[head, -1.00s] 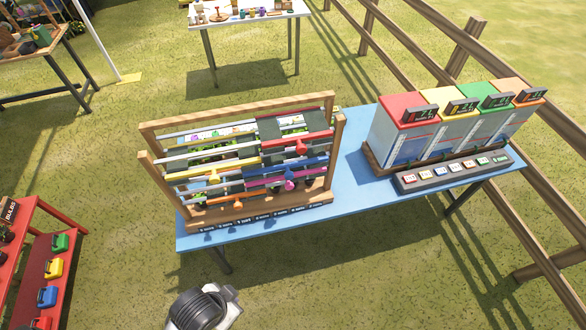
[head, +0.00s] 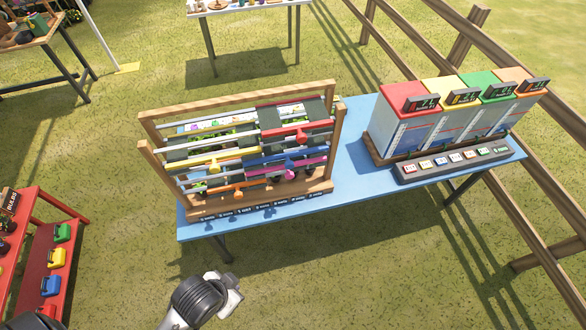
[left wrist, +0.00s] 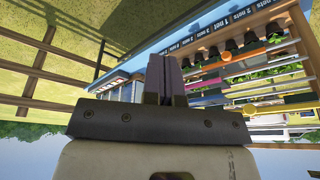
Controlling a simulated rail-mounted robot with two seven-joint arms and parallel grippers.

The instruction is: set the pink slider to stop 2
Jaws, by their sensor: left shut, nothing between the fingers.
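The pink slider (head: 312,167) is a magenta bar at the lower right of a wooden frame (head: 161,191) with several coloured sliders on metal rails. Its exact stop is too small to read. It seems to show in the left wrist view as a thin magenta strip (left wrist: 211,101) right of the fingers. My left gripper (head: 231,290) is in front of the table, below and apart from the frame. In the left wrist view its two fingers (left wrist: 165,68) are together with nothing between them. My right gripper is out of view.
The frame stands on a blue table (head: 357,187) with a row of small dark labels (head: 262,211) along its front. A box with coloured lids (head: 447,120) and a button panel (head: 455,165) stand right of it. A red shelf (head: 45,262) is at left. Grass in front is clear.

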